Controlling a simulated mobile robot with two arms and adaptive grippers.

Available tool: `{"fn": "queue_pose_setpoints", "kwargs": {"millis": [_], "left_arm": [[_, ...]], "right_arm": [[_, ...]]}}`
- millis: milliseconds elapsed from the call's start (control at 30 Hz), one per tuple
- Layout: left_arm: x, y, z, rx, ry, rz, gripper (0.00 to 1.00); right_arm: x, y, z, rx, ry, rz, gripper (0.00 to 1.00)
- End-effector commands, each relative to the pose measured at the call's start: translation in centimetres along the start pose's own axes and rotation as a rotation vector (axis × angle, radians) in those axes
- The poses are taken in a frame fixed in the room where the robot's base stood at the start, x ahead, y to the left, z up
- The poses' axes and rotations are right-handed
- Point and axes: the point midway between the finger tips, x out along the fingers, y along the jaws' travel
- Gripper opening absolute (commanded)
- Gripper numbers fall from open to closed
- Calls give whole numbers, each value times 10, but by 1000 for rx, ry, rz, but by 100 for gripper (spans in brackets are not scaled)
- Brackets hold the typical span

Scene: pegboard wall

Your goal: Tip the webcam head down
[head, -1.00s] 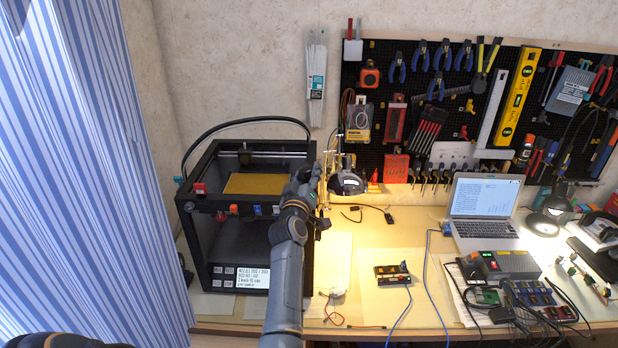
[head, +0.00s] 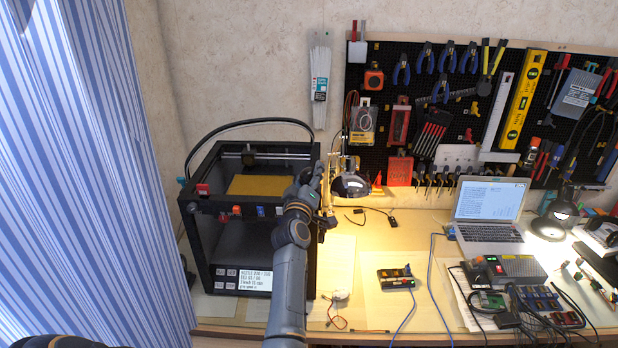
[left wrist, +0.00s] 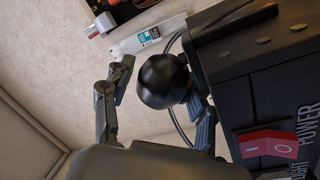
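A round black ball-shaped head, which looks like the webcam head (left wrist: 163,80), shows in the left wrist view beside the printer's frame. My left gripper (left wrist: 159,84) is open, with one finger on each side of the ball. A gap shows between the left finger and the ball. The right finger lies close against the ball's edge; I cannot tell whether it touches. In the head view my left gripper (head: 318,178) is at the printer's upper right corner, and I cannot make out the webcam there. My right gripper is not in view.
The black 3D printer (head: 225,218) stands directly left of my arm. A desk lamp (head: 350,186) is close to the gripper's right. A pegboard (head: 385,60) hangs behind; a laptop (head: 488,208) and electronics are farther right. The desk's front middle is mostly clear.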

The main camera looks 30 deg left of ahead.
Motion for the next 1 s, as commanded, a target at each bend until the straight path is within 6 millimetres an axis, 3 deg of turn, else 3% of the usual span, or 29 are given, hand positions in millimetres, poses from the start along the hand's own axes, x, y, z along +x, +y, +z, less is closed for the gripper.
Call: {"fn": "queue_pose_setpoints", "kwargs": {"millis": [567,1000], "left_arm": [[-1,-2,3,16,-9,-6,71],[1,11,6,437,-74,-18,71]], "right_arm": [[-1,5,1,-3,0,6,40],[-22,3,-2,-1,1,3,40]]}}
